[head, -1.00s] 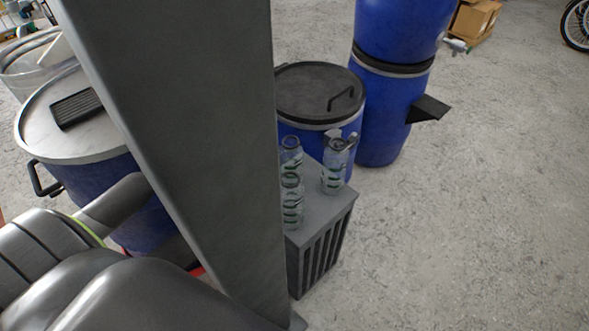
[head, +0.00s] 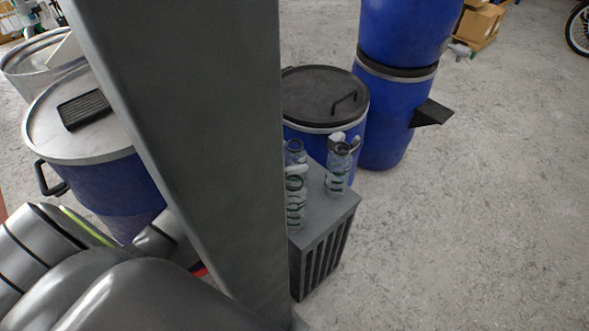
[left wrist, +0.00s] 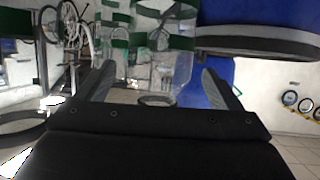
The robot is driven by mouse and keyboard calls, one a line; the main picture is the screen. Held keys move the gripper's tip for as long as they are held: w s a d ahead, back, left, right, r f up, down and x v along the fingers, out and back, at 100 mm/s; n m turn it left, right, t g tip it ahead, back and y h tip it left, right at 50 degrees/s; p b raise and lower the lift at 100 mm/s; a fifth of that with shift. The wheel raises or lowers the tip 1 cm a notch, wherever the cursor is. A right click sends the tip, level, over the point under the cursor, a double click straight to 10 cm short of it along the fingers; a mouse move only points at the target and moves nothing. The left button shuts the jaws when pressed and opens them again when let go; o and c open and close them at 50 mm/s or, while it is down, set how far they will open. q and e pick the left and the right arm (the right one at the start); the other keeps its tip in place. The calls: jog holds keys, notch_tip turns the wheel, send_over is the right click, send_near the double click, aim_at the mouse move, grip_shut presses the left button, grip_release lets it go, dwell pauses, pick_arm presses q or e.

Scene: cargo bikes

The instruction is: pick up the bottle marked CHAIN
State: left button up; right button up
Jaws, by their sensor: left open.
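Three clear bottles with green markings stand upright on a grey slatted crate (head: 330,212): a front left bottle (head: 296,207), a back left bottle (head: 295,152) and a right bottle (head: 338,172). Their writing is too small to read, so I cannot tell which is marked CHAIN. My left gripper (head: 297,169) shows only as a pale tip by the left bottles; the rest is hidden. In the left wrist view its fingers (left wrist: 157,85) are apart and empty, with a clear bottle (left wrist: 170,72) seen in the gap, mouth towards me. My right gripper is not in view.
A blue drum with a black lid (head: 325,92) stands right behind the crate, and stacked blue drums (head: 385,125) behind that. A broad grey column (head: 190,130) hides the crate's left side. An open-floor area (head: 480,220) lies to the right.

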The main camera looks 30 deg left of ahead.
pick_arm(q)
jog(key=shift+x, duration=2.2)
jog(key=shift+s, duration=0.1)
